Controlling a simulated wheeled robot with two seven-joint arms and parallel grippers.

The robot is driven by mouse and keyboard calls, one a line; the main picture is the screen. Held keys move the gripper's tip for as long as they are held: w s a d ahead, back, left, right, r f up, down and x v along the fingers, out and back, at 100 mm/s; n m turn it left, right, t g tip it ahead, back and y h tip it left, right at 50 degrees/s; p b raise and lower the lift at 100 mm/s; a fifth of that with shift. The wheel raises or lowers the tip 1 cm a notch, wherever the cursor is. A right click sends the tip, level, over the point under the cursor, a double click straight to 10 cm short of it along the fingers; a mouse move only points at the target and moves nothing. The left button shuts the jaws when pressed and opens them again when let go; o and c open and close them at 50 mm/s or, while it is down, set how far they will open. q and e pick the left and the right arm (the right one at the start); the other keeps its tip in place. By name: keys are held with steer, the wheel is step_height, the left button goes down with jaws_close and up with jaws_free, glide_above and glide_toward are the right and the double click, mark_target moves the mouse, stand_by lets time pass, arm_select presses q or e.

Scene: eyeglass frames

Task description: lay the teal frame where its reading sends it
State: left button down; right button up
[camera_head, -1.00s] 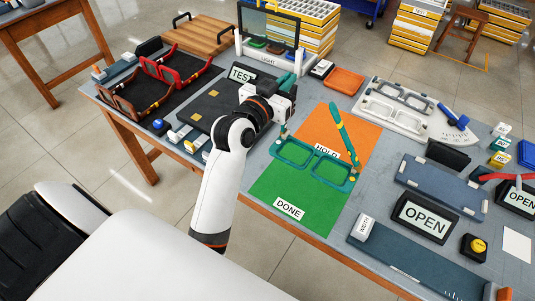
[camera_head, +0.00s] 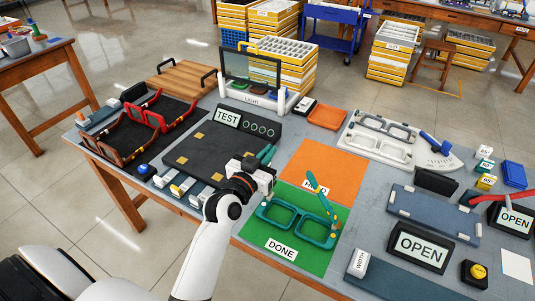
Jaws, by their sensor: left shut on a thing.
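The teal frame (camera_head: 296,221) is an open pair of glasses rims with teal temples. It lies over the green DONE mat (camera_head: 310,259), with one temple rising in front of the orange HOLD mat (camera_head: 325,165). I cannot tell whether it touches the mat. My left gripper (camera_head: 266,188) is at the frame's left end and shut on it. The fingers hide that corner, and teal temple parts show behind the gripper. The HOLD label is partly covered by the raised temple. A black TEST unit (camera_head: 246,122) shows a row of several round marks. My right gripper is not in view.
Red and brown frames (camera_head: 155,116) lie on a black tray at the left. A LIGHT stand (camera_head: 250,75) is at the back. A white tray (camera_head: 378,137) and OPEN signs (camera_head: 423,247) stand to the right. The orange mat is mostly bare.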

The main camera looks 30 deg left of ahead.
arm_select(q)
steer(key=c, duration=1.6)
jaws_free()
steer(key=shift+f, duration=0.1)
steer(key=s, duration=0.4)
steer(key=s+b, duration=0.1)
steer(key=s, duration=0.7)
steer(key=shift+a+r+b, duration=0.2)
steer(key=shift+a+b, duration=0.05)
steer(key=shift+b, duration=0.1)
